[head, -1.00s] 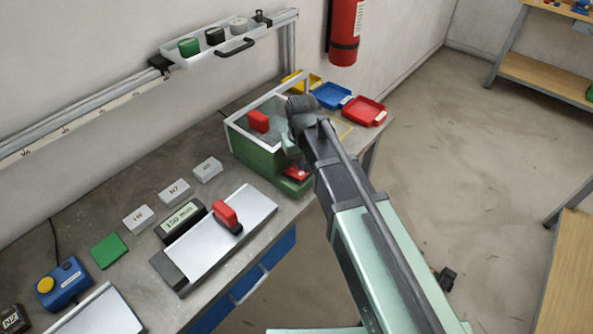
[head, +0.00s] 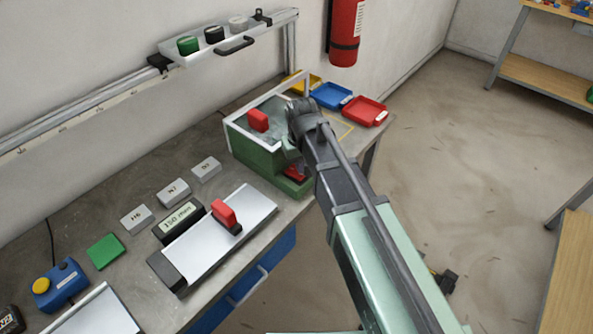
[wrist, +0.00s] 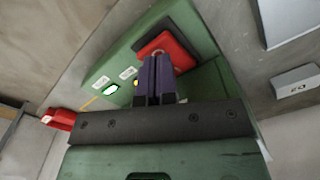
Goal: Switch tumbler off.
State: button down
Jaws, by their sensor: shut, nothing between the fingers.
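The tumbler is a green box (head: 250,150) with a white rim, on the far end of the bench. Its green front shows in the wrist view (wrist: 205,85), with a red switch paddle (wrist: 168,52) on a dark plate. The switch (head: 296,173) is partly hidden by my arm in the head view. My gripper (wrist: 154,62) is shut and empty, its dark fingers side by side and their tips over the red paddle. Whether they touch it, I cannot tell. A pale green-white lamp (wrist: 110,89) and a small yellow spot (wrist: 136,82) show beside the paddle.
A red block (head: 258,121) shows at the tumbler's open top. Yellow, blue (head: 331,95) and red trays (head: 364,111) lie behind it. Several grey labelled blocks and a metal plate with a red handle (head: 224,213) are to the left. A wall rail with a tray (head: 215,45) runs above.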

jog(key=shift+f+b, duration=0.7)
jog(key=shift+f, duration=0.05)
notch_tip(320, 180, up, 7)
jog(key=p, duration=0.7)
jog(key=shift+r, duration=0.15)
jog(key=s+d+m, duration=0.3)
jog(key=s+d, duration=0.9)
jog(key=d, duration=0.3)
jog(key=shift+s+d+m, duration=0.15)
jog(key=shift+s+m, duration=0.15)
jog(key=shift+m, duration=0.1)
